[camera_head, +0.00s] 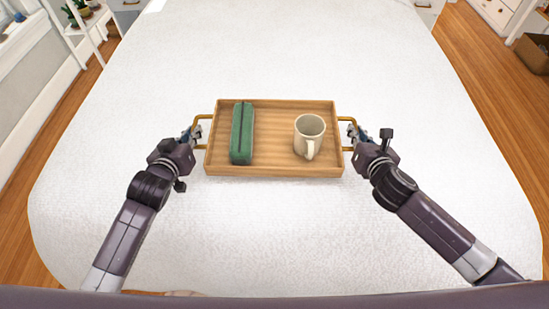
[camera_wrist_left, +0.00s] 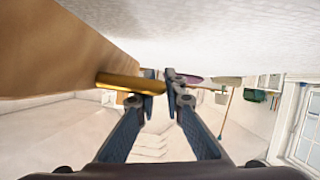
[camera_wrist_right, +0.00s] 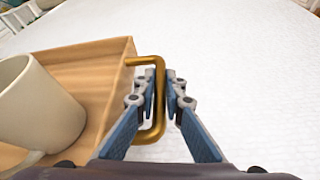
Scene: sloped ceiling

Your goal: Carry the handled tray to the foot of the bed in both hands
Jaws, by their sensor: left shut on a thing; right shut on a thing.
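The wooden tray (camera_head: 275,170) is over the white bed (camera_head: 290,240), with a brass handle at each short side. I cannot tell whether it touches the cover. A green case (camera_head: 242,134) lies in its left part and a cream mug (camera_head: 309,136) stands upright in its right part. My left gripper (camera_head: 194,132) is shut on the left handle (camera_wrist_left: 130,83), seen close in the left wrist view. My right gripper (camera_head: 353,132) is shut on the right handle (camera_wrist_right: 158,97). In the right wrist view the mug (camera_wrist_right: 38,105) stands near that handle.
The bed cover around the tray is clear. Wooden floor (camera_head: 480,80) shows on both sides of the bed. A white shelf with plants (camera_head: 84,14) stands at the far left, and a brown box (camera_head: 535,52) is on the floor at the far right.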

